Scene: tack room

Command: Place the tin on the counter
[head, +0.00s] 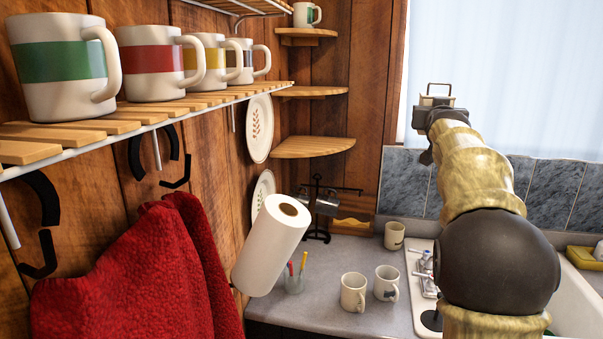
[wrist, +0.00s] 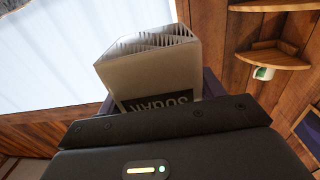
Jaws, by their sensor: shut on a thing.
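The tin (wrist: 150,78) is a pale beige, box-shaped container with a dark label reading SUGAR, which appears upside down in the wrist view. My gripper (wrist: 158,98) is shut on it, with dark fingers at its two sides. In the head view my gripper (head: 438,112) is raised high in front of the pale window, well above the counter. The tin is too small there to make out clearly. The grey counter (head: 335,262) is below and to the left of my arm.
Two mugs (head: 353,292) (head: 386,283) and a third mug (head: 394,235) stand on the counter, with a pen glass (head: 293,279) and a dark mug stand (head: 318,210). The sink (head: 578,300) is at right. Bare counter shows between them.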

